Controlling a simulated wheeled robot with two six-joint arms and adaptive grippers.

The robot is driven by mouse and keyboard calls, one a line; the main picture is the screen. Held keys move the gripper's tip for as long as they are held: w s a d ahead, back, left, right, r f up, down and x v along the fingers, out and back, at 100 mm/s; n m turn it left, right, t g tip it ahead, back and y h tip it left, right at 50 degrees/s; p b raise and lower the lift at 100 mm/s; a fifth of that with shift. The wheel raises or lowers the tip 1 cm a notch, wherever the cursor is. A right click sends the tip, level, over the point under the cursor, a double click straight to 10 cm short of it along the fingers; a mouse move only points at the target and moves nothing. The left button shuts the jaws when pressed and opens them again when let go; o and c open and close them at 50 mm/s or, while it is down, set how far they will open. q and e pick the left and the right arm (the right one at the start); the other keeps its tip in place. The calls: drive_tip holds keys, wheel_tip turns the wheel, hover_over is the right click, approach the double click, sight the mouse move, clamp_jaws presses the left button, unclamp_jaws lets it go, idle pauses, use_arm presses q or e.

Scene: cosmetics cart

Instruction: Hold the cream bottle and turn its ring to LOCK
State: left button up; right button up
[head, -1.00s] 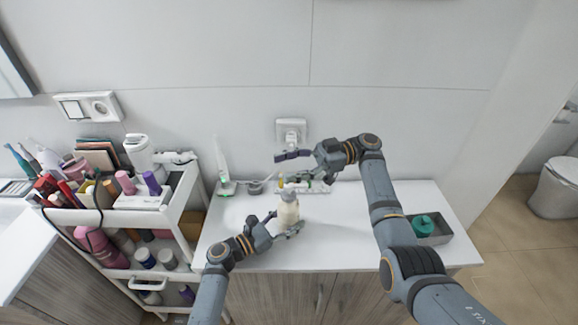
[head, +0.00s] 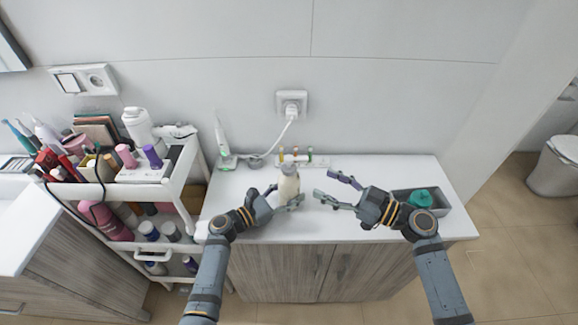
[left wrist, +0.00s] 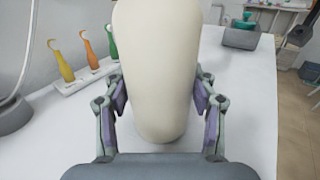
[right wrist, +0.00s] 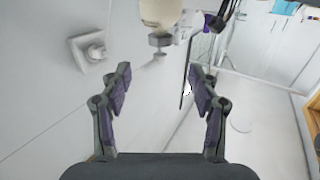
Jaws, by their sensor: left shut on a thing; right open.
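The cream bottle (head: 288,188) stands upright on the white counter in the head view, with a greyish top (head: 289,169). My left gripper (head: 284,202) is shut around its body from the left. In the left wrist view the pale body (left wrist: 158,70) fills the middle between the two fingers (left wrist: 160,100); its top is out of frame. My right gripper (head: 331,190) is open and empty, to the right of the bottle and apart from it. In the right wrist view the bottle (right wrist: 160,12) shows at the top edge, beyond the open fingers (right wrist: 158,85). Ring markings are too small to read.
A rack of small coloured brushes (head: 302,160) stands behind the bottle. A grey tray (head: 440,205) with a teal item (head: 420,197) is at the counter's right. A crowded white cart (head: 165,195) stands left. A plugged charger (head: 292,103) is on the wall.

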sight(289, 167)
drive_tip(key=x, duration=1.2)
drive_tip(key=c, duration=1.2)
drive_tip(key=shift+g, duration=0.3)
drive_tip(key=n+g+y, duration=0.2)
drive_tip(key=n+g, duration=0.1)
drive_tip(key=g, duration=0.1)
drive_tip(key=shift+w+n, duration=0.1)
drive_tip(key=shift+n, duration=0.2)
drive_tip(key=shift+n+g+y, duration=0.4)
drive_tip(key=shift+n+g, duration=0.9)
drive_tip(key=shift+g, duration=1)
